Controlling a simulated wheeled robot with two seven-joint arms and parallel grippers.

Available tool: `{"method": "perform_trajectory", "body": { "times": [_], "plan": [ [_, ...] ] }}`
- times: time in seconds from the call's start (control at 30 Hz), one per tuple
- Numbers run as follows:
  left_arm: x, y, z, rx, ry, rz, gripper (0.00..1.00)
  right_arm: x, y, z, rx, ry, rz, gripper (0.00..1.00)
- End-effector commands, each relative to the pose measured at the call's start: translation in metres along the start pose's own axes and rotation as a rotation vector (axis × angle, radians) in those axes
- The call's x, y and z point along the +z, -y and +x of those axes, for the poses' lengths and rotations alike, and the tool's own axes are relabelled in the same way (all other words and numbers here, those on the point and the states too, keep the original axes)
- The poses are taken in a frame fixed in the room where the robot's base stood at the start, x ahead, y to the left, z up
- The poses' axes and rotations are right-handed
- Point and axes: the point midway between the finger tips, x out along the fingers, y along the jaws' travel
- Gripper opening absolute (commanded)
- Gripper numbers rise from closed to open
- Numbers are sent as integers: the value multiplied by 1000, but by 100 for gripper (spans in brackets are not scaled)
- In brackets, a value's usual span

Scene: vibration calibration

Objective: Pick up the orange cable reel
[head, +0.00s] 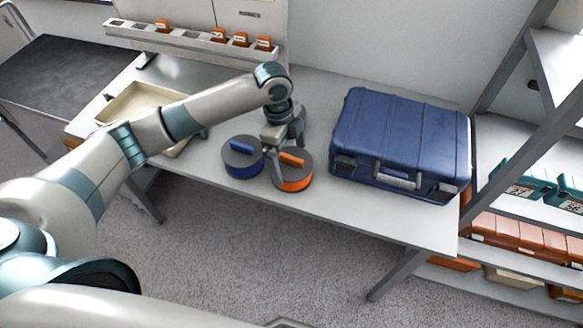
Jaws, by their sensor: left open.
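The orange cable reel (297,184) is a round drum with a dark grey top, an orange rim and an orange bar handle. It lies flat on the grey workbench (350,205) near its front edge. My left gripper (284,165) points down from above, open, with its fingers at the reel's left part near the orange handle. I cannot tell whether the fingers touch it. The fingers hide part of the reel's left side. My right gripper is not in view.
A blue cable reel (243,167) sits just left of the orange one. A blue hard case (400,140) stands to the right. A beige tray (120,107) lies at the left, partly behind my arm. A shelf rack (530,215) with orange and teal boxes is at the far right.

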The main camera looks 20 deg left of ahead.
Motion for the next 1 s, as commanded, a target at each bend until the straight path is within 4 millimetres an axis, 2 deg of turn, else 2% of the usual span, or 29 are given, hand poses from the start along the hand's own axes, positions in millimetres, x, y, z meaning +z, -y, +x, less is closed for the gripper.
{"method": "perform_trajectory", "body": {
  "times": [0.17,0.3,0.5,0.97,1.0],
  "plan": [
    [-3,0,12,3,0,-1,100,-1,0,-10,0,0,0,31],
    [-5,2,30,4,0,-1,100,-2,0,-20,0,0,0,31],
    [-4,2,49,2,1,0,100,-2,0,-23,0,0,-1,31],
    [-4,2,51,0,1,0,100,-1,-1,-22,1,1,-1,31],
    [-4,2,51,0,1,0,98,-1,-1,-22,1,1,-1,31]
  ]
}}
